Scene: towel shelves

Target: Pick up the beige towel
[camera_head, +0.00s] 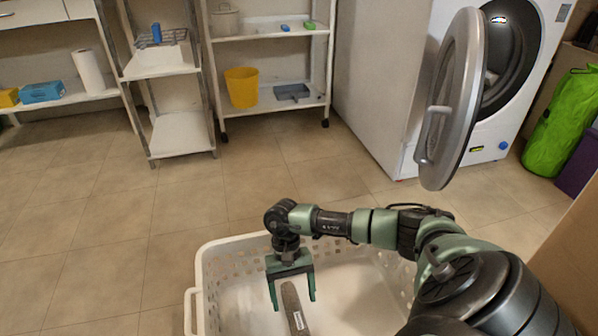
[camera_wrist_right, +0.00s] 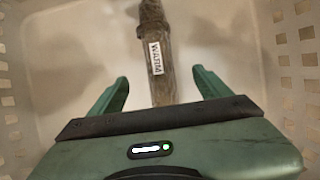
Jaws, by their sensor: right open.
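A long, narrow grey-brown folded cloth (camera_head: 294,312) with a white label lies in the white laundry basket (camera_head: 215,262); I take it to be the beige towel. In the right wrist view the towel (camera_wrist_right: 151,22) runs from the top edge down between the fingers, its near end hidden by the gripper body. My right gripper (camera_head: 294,303) is open over the basket, pointing down, with one finger on each side of the towel. In the wrist view the fingers of the right gripper (camera_wrist_right: 160,80) stand apart from the towel, with gaps on both sides. My left gripper is out of view.
The basket's perforated walls surround the gripper. Behind stand white shelves (camera_head: 272,112) with a yellow bucket (camera_head: 242,88) and a grey tray (camera_head: 291,92). A washer's round door (camera_head: 452,100) hangs open at the right. The tiled floor left of the basket is clear.

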